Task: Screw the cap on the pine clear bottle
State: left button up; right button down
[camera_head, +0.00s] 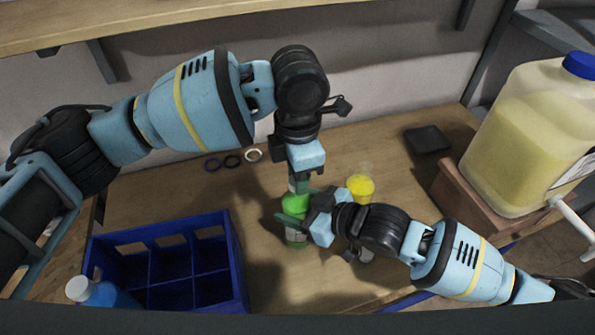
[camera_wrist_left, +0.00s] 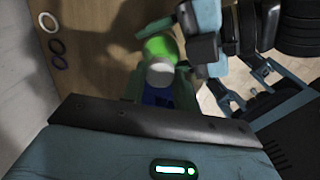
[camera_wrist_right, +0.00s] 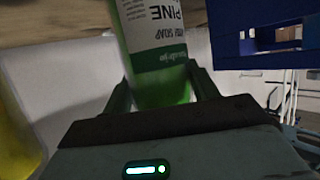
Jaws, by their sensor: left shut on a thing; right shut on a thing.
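The pine bottle (camera_head: 297,207), green with a white label, stands on the table. Its label shows large in the right wrist view (camera_wrist_right: 157,40). My right gripper (camera_head: 297,222) is shut around the bottle's body from the right side. My left gripper (camera_head: 300,184) is directly above the bottle, pointing down. It is shut on a small white piece, apparently the cap (camera_wrist_left: 160,74), which lines up with the green bottle top in the left wrist view. The fingers hide the neck, so I cannot tell whether cap and neck touch.
A blue crate (camera_head: 233,240) holds a blue bottle with a white top (camera_head: 80,289). Several rings (camera_head: 232,161) lie behind. A large jug (camera_head: 525,135) and a dark pad (camera_head: 427,140) are at the right.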

pick_arm(q)
jog(key=o, duration=0.9)
jog(key=shift+r, duration=0.1)
jog(key=shift+r, duration=2.2)
